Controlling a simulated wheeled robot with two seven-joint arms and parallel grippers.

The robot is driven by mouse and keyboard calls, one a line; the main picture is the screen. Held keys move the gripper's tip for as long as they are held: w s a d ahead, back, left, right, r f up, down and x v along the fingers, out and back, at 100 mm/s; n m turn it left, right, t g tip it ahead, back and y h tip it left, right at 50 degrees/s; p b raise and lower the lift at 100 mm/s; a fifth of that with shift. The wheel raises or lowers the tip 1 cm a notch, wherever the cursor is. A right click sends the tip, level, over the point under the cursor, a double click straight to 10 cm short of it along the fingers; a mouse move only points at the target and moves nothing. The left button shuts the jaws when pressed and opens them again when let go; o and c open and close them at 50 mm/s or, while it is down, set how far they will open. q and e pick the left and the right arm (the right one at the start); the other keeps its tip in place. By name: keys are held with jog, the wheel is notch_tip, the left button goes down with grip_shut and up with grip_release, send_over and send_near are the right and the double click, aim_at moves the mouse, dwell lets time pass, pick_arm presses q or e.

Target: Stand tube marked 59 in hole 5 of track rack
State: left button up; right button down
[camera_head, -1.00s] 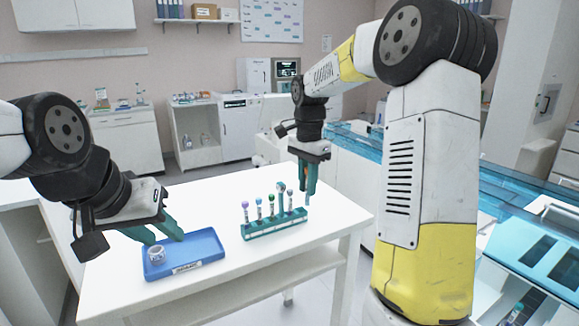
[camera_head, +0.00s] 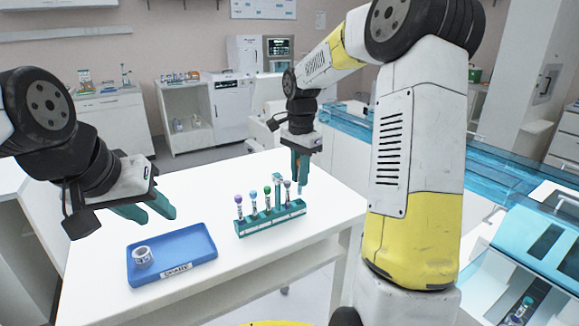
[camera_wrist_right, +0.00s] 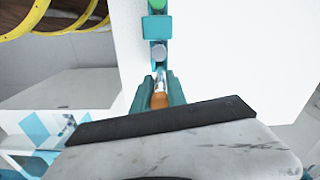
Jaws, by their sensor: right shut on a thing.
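The teal track rack (camera_head: 262,226) stands on the white table. Several tubes stand in it, with purple, blue and green caps at its left and a greyish-purple cap at its right. My right gripper (camera_head: 301,178) is above the rack's right end. It is shut on a tube (camera_head: 301,189) that hangs about upright, its lower end showing below the fingers. In the right wrist view the held tube has an orange cap (camera_wrist_right: 159,99), and the rack (camera_wrist_right: 157,27) lies beyond it. I cannot read any tube's number. My left gripper (camera_head: 160,215) is open and empty behind the blue tray.
The blue tray (camera_head: 197,262) lies at the table's front left, with a white ring-shaped roll (camera_head: 142,256) in it. The white table (camera_head: 100,265) is clear between tray and rack and behind the rack. A blue-topped bench runs at the right.

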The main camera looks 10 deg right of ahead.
jog(key=shift+f, duration=0.4)
jog(key=shift+f, duration=1.2)
dwell(1.2)
jog(key=shift+f, duration=0.4)
jog(key=c, duration=1.3)
grip_release()
jog(key=shift+o, duration=0.2)
jog(key=shift+r, duration=0.1)
notch_tip(320, 180, up, 8)
jog(key=shift+s+f, duration=0.1)
jog(key=shift+f, duration=0.1)
